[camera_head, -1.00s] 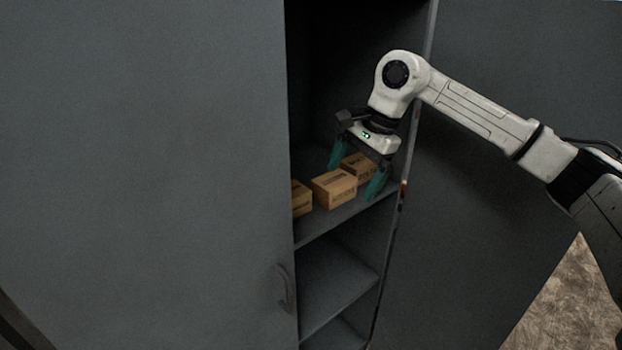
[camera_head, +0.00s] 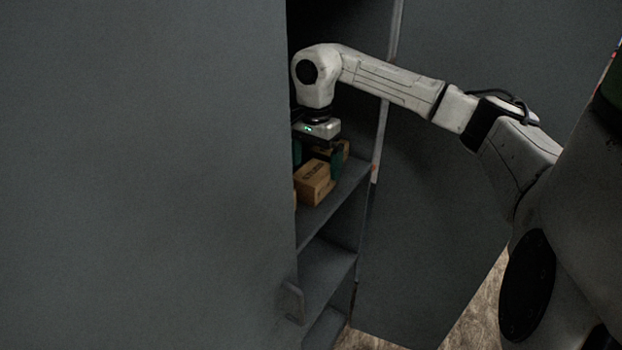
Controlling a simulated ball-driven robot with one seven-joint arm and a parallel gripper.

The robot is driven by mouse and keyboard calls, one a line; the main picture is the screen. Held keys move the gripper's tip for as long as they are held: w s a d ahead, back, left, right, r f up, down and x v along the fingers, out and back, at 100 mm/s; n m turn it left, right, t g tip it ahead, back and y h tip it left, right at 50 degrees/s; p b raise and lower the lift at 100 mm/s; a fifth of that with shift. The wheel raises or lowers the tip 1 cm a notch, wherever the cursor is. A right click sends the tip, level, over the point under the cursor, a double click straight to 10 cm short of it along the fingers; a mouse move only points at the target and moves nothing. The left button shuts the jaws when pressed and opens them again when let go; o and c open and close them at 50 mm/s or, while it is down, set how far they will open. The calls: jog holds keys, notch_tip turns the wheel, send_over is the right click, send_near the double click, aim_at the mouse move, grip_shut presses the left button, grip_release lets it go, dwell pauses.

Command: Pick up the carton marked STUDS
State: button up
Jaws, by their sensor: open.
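Small brown cartons stand on a shelf inside the grey cabinet. The front carton (camera_head: 314,182) has dark print on its side, too small to read, so I cannot tell which carton is marked STUDS. A second carton (camera_head: 344,149) shows partly behind my gripper. A sliver of a third carton (camera_head: 295,200) shows at the cabinet's left edge. My gripper (camera_head: 317,166) is open and points down, its green fingers at the back of the front carton. I cannot tell whether they touch a carton, and the left finger is partly hidden by the cabinet door.
The closed-looking left door panel (camera_head: 150,180) hides the left of the shelves. The open right door (camera_head: 430,210) stands close below my arm. The cartons' shelf (camera_head: 335,198) has bare room at its right front. Lower shelves (camera_head: 325,272) look empty.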

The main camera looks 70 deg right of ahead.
aim_at(313, 171)
jog(key=shift+w+d+f+p, duration=0.1)
jog(key=shift+f+p, duration=0.45)
jog(key=shift+f, duration=0.9)
jog(key=shift+w+d+f+p, duration=0.1)
jog(key=shift+f+p, duration=0.4)
jog(key=shift+f, duration=0.95)
jog(key=shift+c, duration=0.2)
jog(key=shift+r, duration=0.1)
jog(key=c, duration=1.4)
